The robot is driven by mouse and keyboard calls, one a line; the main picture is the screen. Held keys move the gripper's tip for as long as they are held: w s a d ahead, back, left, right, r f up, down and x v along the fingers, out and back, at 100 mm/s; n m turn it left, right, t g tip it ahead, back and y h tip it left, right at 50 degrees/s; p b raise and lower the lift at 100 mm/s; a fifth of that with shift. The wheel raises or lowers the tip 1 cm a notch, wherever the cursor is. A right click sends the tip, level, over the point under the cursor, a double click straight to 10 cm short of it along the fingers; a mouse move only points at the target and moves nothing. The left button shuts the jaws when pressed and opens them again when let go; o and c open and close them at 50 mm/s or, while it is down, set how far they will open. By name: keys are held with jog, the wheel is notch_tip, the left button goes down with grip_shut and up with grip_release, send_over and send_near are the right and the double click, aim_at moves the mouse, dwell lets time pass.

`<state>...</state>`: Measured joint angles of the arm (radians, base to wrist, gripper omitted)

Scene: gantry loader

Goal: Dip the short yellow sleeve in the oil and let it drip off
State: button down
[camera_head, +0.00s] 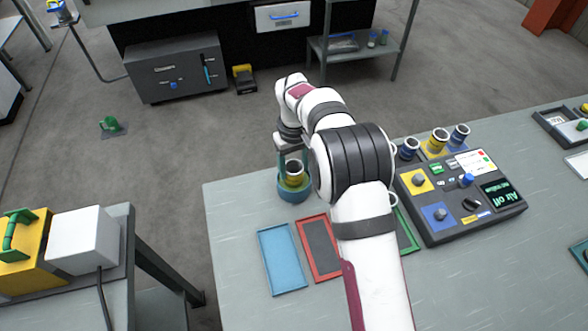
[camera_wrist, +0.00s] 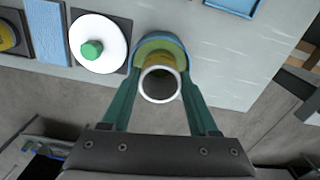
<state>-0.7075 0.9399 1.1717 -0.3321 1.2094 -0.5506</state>
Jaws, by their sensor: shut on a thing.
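The yellow sleeve (camera_head: 296,180) has a grey-white top rim and is upright in my gripper (camera_head: 292,165). In the wrist view the sleeve (camera_wrist: 160,84) sits between the two teal fingers of my gripper (camera_wrist: 160,92), which are shut on it. The blue oil pot (camera_head: 293,196) stands on the table beneath it. In the wrist view the pot (camera_wrist: 178,42) shows a yellow-green inside around the sleeve's far end. The sleeve's lower end is at the pot's mouth; whether it touches the oil is hidden.
A blue tray (camera_head: 282,260), a red-rimmed tray (camera_head: 318,250) and a partly hidden green-rimmed tray (camera_head: 406,232) lie in front of the pot. A control box (camera_head: 470,215) reading "Air off" is at right, with several sleeves (camera_head: 438,140) behind it. The table's left edge is near the pot.

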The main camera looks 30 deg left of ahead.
jog(key=shift+r, duration=1.65)
jog(key=shift+r, duration=0.1)
dwell(2.1)
notch_tip(320, 180, up, 3)
jog(key=shift+f, duration=0.1)
dwell(0.5)
